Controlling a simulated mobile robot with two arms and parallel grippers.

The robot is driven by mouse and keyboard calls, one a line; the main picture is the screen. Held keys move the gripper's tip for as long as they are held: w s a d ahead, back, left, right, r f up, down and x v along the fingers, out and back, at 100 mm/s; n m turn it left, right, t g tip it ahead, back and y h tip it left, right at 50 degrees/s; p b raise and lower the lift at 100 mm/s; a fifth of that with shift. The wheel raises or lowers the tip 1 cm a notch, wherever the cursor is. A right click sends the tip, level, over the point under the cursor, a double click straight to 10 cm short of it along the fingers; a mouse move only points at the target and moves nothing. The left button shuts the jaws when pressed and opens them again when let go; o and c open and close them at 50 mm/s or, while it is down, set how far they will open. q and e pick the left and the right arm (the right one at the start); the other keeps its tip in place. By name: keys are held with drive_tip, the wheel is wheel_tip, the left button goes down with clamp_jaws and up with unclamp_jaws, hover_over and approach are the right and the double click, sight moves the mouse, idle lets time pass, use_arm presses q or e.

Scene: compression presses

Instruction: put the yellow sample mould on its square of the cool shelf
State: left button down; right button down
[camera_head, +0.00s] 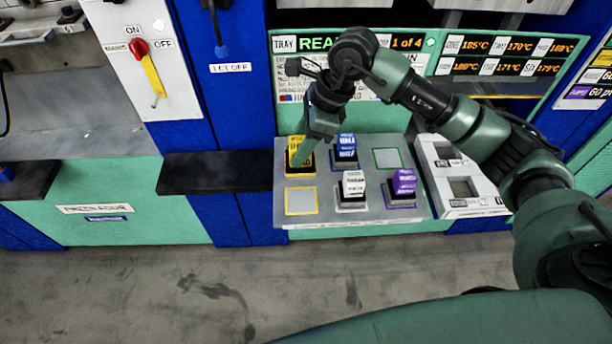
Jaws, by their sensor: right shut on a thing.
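The yellow sample mould (294,145) is at the back left of the grey shelf (334,218). It has a black lower part, with an orange-yellow outline around it. My right gripper (303,158) reaches down to it from above and is shut on it, covering part of its right side. I cannot tell whether the mould rests on the shelf or is slightly above it. A yellow-outlined square (301,201) at the front left of the shelf is empty, just in front of the mould. My left gripper is not in view.
A blue mould (346,145) stands just right of the yellow one. A white mould (353,186) and a purple mould (404,183) stand in the front row. A green-outlined square (388,158) is empty. A white panel (464,207) with dark recesses adjoins on the right.

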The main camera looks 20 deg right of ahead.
wheel_tip(320, 180, down, 8)
drive_tip(key=shift+w+f+p, duration=0.1)
drive_tip(key=shift+f+p, duration=0.05)
drive_tip(key=shift+p, duration=0.8)
drive_tip(key=shift+f+p, duration=0.55)
drive_tip(key=shift+f, duration=1.7)
drive_tip(key=shift+f, duration=0.1)
drive_tip(key=c, duration=1.1)
unclamp_jaws()
drive_tip(key=shift+f, duration=0.1)
drive_tip(key=shift+o, duration=1.4)
